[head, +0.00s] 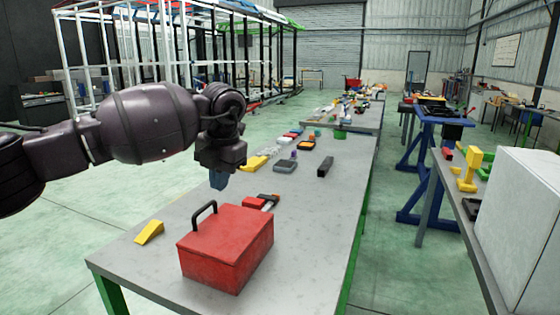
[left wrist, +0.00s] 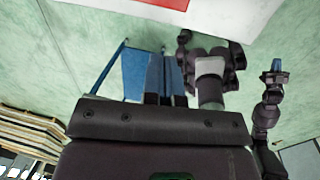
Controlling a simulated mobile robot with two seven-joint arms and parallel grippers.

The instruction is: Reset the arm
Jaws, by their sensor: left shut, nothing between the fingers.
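My left arm comes in from the left in the head view, and its gripper (head: 218,181) points down above the table, behind the red toolbox. The left wrist view shows its two fingers (left wrist: 165,78) close together with nothing between them. My right gripper (left wrist: 277,66) is small at the right of the left wrist view, away from the table; whether it is open cannot be made out. It is not in the head view.
A red toolbox (head: 227,246) and a yellow wedge (head: 149,232) stand on the near grey table (head: 325,215). Parts and tools lie farther back. A white box (head: 522,230) stands on the right bench. Green floor (head: 400,265) lies between.

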